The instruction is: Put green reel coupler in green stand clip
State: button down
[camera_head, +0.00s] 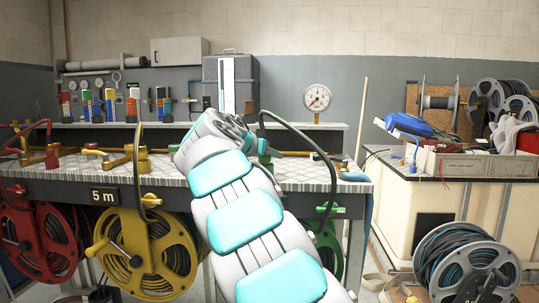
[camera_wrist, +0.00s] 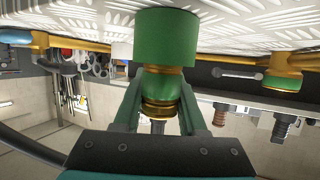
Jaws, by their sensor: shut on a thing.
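The green reel (camera_head: 326,245) hangs under the bench at the right, partly behind my arm. Its dark hose (camera_head: 305,138) arches up over the bench edge to my gripper's side. In the wrist view, my gripper (camera_wrist: 160,88) is shut on the green coupler (camera_wrist: 167,38), a green cylinder with brass rings held between the two fingers. The checkered bench top shows just beyond the coupler. A green part (camera_head: 263,149) shows beside my wrist in the head view, where the fingers are mostly hidden.
The red reel (camera_head: 42,238) and yellow reel (camera_head: 150,258) hang under the bench to the left. In the wrist view, another green and brass fitting (camera_wrist: 283,82) shows at right. A cluttered side bench (camera_head: 460,175) stands at right, with a loose reel (camera_head: 466,265) on the floor.

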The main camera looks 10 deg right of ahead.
jog(key=shift+f, duration=0.1)
jog(key=shift+c, duration=2.3)
grip_release()
jog(key=b+v, duration=0.1)
jog(key=v, duration=1.1)
jog(key=s+d+f+n+g+y, duration=0.15)
jog(key=s+d+f+g, duration=0.25)
jog(key=s+d+f, duration=0.45)
jog(key=s+d+f+n+g+y, duration=0.1)
jog(key=s+d+f+g+y, duration=0.15)
jog(key=s+d+f, duration=0.6)
jog(key=s+a+f+n+g+y, duration=0.1)
jog(key=s+a+f, duration=0.3)
jog(key=s+f, duration=0.4)
jog(key=s+a+f+n+g+y, duration=0.2)
jog(key=s+f, duration=0.6)
jog(key=s, duration=0.4)
jog(key=s+a+f+n+g+y, duration=0.2)
jog(key=s+a+f, duration=0.3)
jog(key=s+f, duration=0.3)
jog(key=shift+s+a+n+g, duration=0.4)
jog(key=shift+s+g, duration=0.15)
jog(key=shift+s, duration=0.55)
